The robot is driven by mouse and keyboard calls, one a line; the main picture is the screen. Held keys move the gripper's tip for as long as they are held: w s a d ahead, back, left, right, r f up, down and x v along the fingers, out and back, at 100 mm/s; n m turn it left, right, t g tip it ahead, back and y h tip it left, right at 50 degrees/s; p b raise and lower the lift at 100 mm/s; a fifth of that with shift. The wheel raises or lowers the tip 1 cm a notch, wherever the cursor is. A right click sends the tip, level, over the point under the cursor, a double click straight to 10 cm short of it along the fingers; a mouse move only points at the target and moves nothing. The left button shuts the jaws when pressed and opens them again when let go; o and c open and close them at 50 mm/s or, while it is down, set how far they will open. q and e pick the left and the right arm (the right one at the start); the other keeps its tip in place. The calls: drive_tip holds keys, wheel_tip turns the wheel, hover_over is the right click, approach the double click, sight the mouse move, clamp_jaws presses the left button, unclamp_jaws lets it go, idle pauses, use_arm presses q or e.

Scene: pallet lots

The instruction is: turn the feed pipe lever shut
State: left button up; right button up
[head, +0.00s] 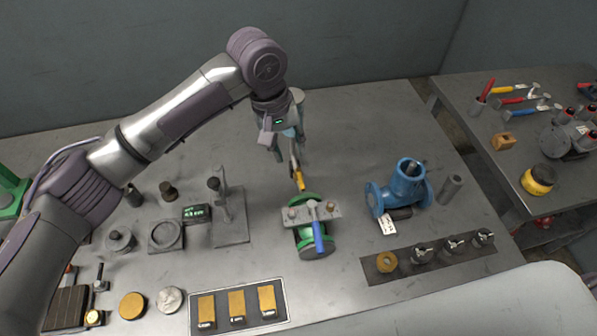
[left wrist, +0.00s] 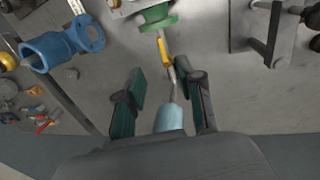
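A light blue pipe (left wrist: 168,118) shows between the fingers of my left gripper (head: 289,152) in the left wrist view. A grey lever with a yellow grip (head: 299,181) runs from it toward the green valve; the yellow grip (left wrist: 163,52) also shows in the left wrist view. My left gripper (left wrist: 164,88) is open, pointing down, its fingers apart on either side of the lever's pipe end. I see gaps between fingers and lever in the left wrist view. Most of the pipe is hidden behind the gripper in the head view. My right gripper is not in view.
A green valve (head: 303,238) with a blue handle (head: 319,238) stands just in front of the yellow grip. A blue pipe fitting (head: 408,184) stands to the right, a press-like stand (head: 228,213) to the left. A tray (head: 237,325) lies at the front. Bare tabletop lies behind the blue fitting.

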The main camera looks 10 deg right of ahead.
use_arm(q)
drive_tip(key=p, duration=0.1)
approach(303, 188)
drive_tip(key=f, duration=0.2)
drive_tip(key=f+p, duration=0.1)
drive_tip(key=f, duration=0.1)
drive_tip(key=d+f, duration=0.1)
drive_tip(key=f, duration=0.1)
drive_tip(key=shift+d+f, duration=0.1)
drive_tip(key=shift+f, duration=0.2)
drive_tip(key=shift+d+f, duration=0.15)
drive_tip(key=shift+f, duration=0.55)
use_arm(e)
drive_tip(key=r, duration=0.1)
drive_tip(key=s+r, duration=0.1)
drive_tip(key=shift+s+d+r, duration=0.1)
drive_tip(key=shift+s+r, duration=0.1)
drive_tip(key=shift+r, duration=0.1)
use_arm(q)
drive_tip(key=shift+c, duration=0.5)
clamp_jaws()
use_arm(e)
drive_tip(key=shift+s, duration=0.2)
